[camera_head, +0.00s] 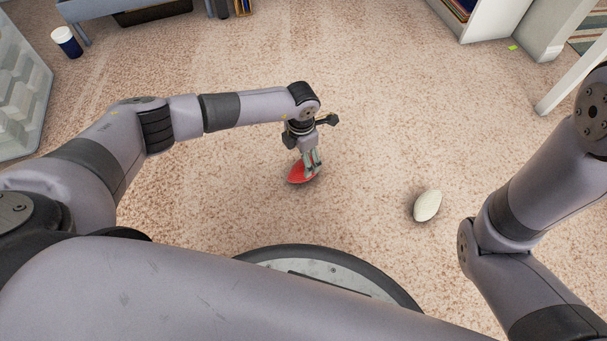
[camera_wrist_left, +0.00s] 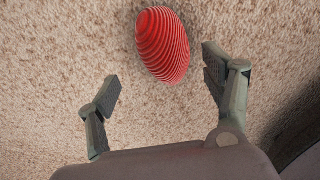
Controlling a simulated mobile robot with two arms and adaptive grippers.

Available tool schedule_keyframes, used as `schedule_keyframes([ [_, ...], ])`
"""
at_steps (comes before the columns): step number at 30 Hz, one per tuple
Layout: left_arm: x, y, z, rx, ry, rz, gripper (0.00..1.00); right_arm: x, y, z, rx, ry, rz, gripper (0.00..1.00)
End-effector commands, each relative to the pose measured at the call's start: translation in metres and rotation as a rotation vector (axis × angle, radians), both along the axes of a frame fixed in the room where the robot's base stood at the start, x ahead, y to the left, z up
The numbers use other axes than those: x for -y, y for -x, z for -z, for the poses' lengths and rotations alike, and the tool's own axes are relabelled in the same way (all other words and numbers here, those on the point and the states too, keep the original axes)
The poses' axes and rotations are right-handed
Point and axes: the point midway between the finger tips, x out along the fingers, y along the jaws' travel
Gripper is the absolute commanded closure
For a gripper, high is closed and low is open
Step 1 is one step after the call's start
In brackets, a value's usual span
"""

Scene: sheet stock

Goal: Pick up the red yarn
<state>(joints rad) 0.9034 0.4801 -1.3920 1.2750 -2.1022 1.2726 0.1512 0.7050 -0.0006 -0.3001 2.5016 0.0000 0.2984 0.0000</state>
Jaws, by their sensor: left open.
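The red yarn (camera_head: 297,175) is a ridged, oval red ball lying on the carpet in front of my base. In the left wrist view the red yarn (camera_wrist_left: 162,45) lies just beyond and between the two fingertips, nearer the right finger. My left gripper (camera_head: 312,168) points down over the yarn and hides part of it in the head view. In the wrist view the left gripper (camera_wrist_left: 160,83) is open, with nothing between its fingers. My right arm shows at the right of the head view, but its gripper is out of view.
A pale, whitish oval ball (camera_head: 427,205) lies on the carpet right of the yarn. A dark blue and white cup (camera_head: 67,42) stands at the far left, near a translucent bin (camera_head: 22,85). A white shelf (camera_head: 480,18) is at the upper right. Carpet around the yarn is clear.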

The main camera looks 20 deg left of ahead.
Motion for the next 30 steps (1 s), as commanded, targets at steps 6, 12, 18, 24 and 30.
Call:
schedule_keyframes([
  [6,0.000,0.000,0.015,0.002,0.001,-0.001,0.26,0.000,-0.001,0.012,-0.004,0.000,0.000,0.60],
  [12,0.001,0.002,0.026,0.000,0.001,0.000,0.26,0.000,-0.001,0.023,-0.004,0.001,0.001,0.60],
  [18,0.004,0.007,0.050,0.000,0.001,-0.001,0.26,0.000,-0.001,0.049,-0.003,0.001,0.001,0.60],
  [24,0.004,0.007,0.067,0.000,0.001,-0.002,0.26,0.000,-0.001,0.064,-0.004,0.001,0.001,0.60],
  [30,0.005,0.007,0.066,0.001,0.002,-0.001,0.26,0.000,-0.001,0.062,-0.004,0.001,0.001,0.60],
])
